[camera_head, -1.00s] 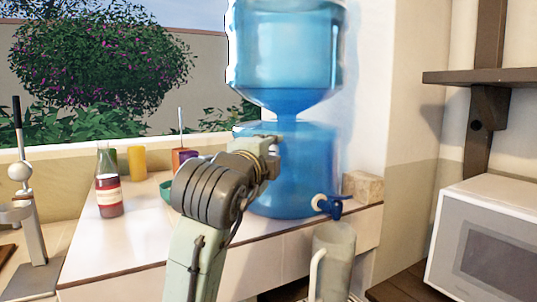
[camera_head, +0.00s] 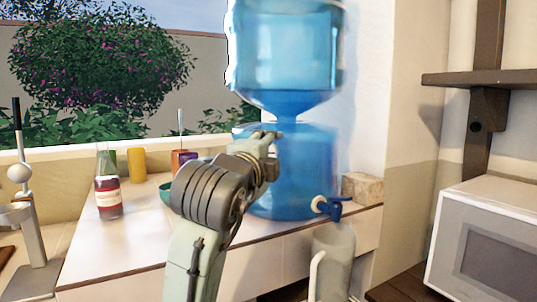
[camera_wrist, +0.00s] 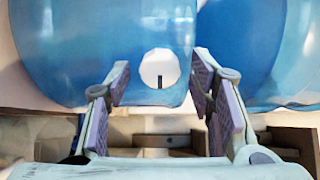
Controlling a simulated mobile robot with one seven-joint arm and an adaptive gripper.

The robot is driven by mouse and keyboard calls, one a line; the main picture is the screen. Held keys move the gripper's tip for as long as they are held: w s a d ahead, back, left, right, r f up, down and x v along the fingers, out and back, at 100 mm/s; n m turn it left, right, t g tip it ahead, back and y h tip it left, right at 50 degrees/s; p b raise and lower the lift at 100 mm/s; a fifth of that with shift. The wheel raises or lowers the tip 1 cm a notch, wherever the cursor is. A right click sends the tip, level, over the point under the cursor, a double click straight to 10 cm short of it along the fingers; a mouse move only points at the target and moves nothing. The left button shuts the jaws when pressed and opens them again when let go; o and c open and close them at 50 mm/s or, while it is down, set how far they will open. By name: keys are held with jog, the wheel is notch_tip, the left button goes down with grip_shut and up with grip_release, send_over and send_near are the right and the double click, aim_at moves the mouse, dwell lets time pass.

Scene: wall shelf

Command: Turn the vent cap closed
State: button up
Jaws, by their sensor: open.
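The vent cap (camera_wrist: 159,70) is a white round disc with a short dark vertical mark at its lower middle. It sits on a blue rounded vessel (camera_wrist: 90,50) in the wrist view. My gripper (camera_wrist: 160,76) is open, with one finger pad on each side of the cap and a visible gap to it on both sides. I cannot tell how deep the fingertips reach. In the head view, my arm's end is in front of the lower part of the blue water dispenser (camera_head: 310,165), and the cap does not show there.
A blue tap (camera_head: 331,207) juts from the dispenser's lower right, above a pale pitcher (camera_head: 335,250). A stone block (camera_head: 362,188) stands beside it. A red bottle (camera_head: 108,185) and a teal bowl (camera_head: 165,192) stand on the white counter (camera_head: 125,240) at left. A microwave (camera_head: 490,245) is at right.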

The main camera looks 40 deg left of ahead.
jog(key=v, duration=1.2)
jog(key=shift+a, duration=0.1)
